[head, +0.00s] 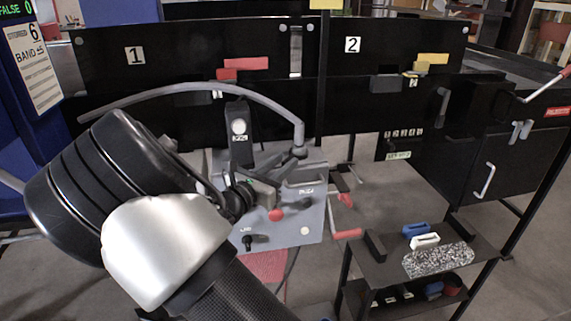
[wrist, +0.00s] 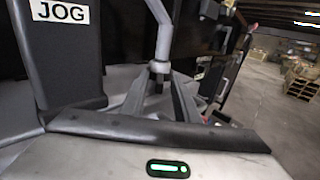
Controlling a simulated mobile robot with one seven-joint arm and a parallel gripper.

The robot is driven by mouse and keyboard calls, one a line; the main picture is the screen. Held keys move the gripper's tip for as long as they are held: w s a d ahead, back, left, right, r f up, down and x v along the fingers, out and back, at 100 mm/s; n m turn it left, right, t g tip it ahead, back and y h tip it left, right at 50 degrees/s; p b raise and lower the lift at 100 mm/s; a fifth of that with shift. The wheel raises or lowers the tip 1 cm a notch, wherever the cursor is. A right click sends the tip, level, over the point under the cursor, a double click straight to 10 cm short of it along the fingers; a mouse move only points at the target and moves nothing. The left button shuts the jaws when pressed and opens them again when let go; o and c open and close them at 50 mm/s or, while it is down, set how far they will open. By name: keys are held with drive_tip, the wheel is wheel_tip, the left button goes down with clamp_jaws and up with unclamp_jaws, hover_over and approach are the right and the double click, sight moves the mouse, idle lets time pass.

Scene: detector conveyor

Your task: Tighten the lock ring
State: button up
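A curved grey tube (head: 215,90) arches over the grey console (head: 295,225) and comes down at its right end. A dark collar at the tube's foot, which looks like the lock ring, shows in the wrist view (wrist: 159,68). My gripper (head: 292,160) reaches over the console to the tube's lower end. In the wrist view, its two dark fingers (wrist: 160,88) run forward on either side of the collar's lower part. Whether they touch or press on the collar cannot be told. The collar's underside is hidden.
A black post labelled JOG (wrist: 62,50) stands close at left in the wrist view. The console bears a red knob (head: 277,214) and small black knobs. Black panels numbered 1 and 2 (head: 352,45) stand behind. A low dark table (head: 425,262) with small blocks is at right.

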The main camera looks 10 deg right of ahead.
drive_tip(key=shift+x, duration=0.9)
drive_tip(key=shift+c, duration=0.4)
clamp_jaws()
